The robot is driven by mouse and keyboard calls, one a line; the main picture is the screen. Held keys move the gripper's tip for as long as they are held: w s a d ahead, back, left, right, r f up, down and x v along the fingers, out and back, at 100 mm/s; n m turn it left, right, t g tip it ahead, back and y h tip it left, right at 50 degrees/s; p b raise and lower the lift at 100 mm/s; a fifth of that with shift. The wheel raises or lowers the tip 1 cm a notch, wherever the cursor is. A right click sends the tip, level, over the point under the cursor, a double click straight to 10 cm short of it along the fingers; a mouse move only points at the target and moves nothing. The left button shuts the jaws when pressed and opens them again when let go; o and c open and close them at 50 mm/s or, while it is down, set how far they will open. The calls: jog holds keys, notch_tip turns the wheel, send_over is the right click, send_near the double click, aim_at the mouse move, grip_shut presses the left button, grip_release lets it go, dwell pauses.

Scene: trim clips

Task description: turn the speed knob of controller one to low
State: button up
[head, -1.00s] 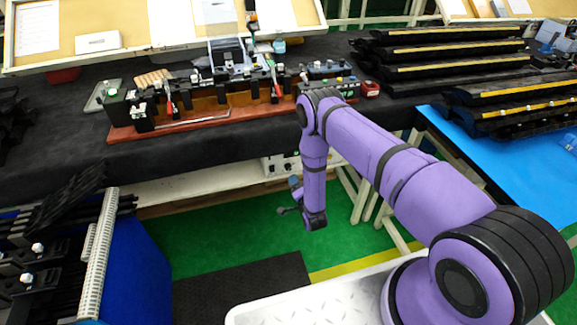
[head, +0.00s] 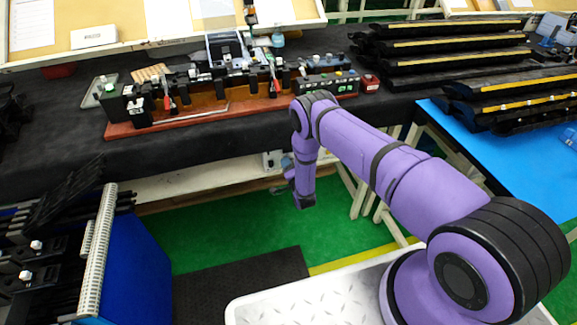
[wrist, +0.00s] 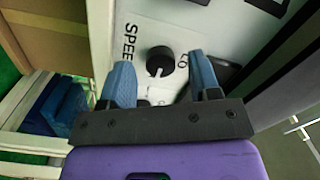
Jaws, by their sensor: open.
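In the wrist view, a round black knob (wrist: 160,62) sits on a white panel (wrist: 142,28). Lettering beginning "SPEE" runs to its left and part of a word, "LO", shows to its right. The direction the knob points is hard to tell. My gripper (wrist: 160,66) is open, with one blue finger on each side of the knob in the picture; I cannot tell whether either touches it. In the head view, my gripper (head: 280,189) is small, low in front of the bench's underside. The white panel (head: 270,159) is mostly hidden there behind my arm.
A dark object (wrist: 222,72) lies close to the right finger in the wrist view. In the head view, the black-covered bench (head: 60,135) overhangs the panel. White bench legs (head: 362,196) stand to the right.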

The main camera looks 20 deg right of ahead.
jog(key=shift+w, duration=0.3)
jog(key=c, duration=0.9)
jog(key=shift+n+g+h, duration=0.3)
jog(key=shift+n+h, duration=0.2)
jog(key=shift+n, duration=8.2)
